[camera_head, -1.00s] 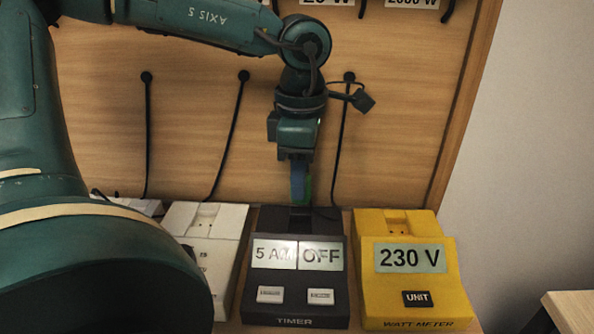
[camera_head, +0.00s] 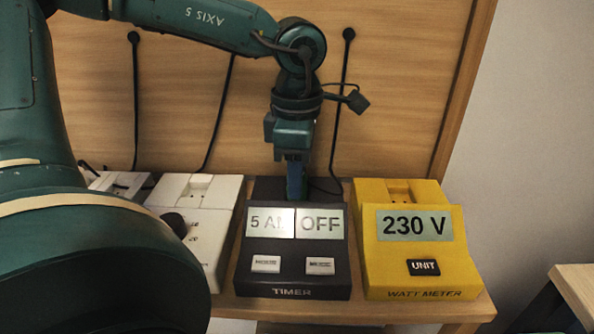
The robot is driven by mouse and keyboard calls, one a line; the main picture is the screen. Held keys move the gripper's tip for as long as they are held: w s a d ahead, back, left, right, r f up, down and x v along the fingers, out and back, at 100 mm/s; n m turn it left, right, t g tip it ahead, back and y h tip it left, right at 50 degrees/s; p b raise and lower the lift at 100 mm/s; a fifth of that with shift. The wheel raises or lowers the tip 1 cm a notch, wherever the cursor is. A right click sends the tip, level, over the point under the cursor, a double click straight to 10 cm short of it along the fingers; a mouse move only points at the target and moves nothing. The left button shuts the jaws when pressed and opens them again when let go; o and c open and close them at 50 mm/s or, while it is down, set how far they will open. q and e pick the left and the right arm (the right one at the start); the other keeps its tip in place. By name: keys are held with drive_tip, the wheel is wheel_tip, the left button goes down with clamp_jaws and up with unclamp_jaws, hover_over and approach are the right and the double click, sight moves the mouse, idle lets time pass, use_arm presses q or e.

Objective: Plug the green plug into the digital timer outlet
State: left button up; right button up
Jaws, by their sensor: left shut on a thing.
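The digital timer (camera_head: 295,266) is a black sloped box labelled TIMER, with displays reading 5 A… and OFF and two white buttons. My left gripper (camera_head: 297,188) points down at the rear top of the timer, its blue fingers in front of the outlet area. It is shut on the green plug, which the fingers and dim light hide now; a bit of green showed beside them earlier. The outlet face is hidden, so I cannot tell whether the plug is seated. A black cord lies beside the fingers on the right. My right gripper is not in view.
A yellow watt meter (camera_head: 418,265) reading 230 V stands close on the timer's right. A white outlet box (camera_head: 205,222) stands on its left. Black cords hang from the wooden back panel (camera_head: 400,110). The shelf edge (camera_head: 478,308) is at the front right.

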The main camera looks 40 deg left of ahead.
use_arm(q)
drive_tip(key=o, duration=1.1)
drive_tip(key=shift+c, duration=0.2)
wheel_tip(320, 180, up, 12)
drive_tip(key=p, duration=0.1)
idle(0.3)
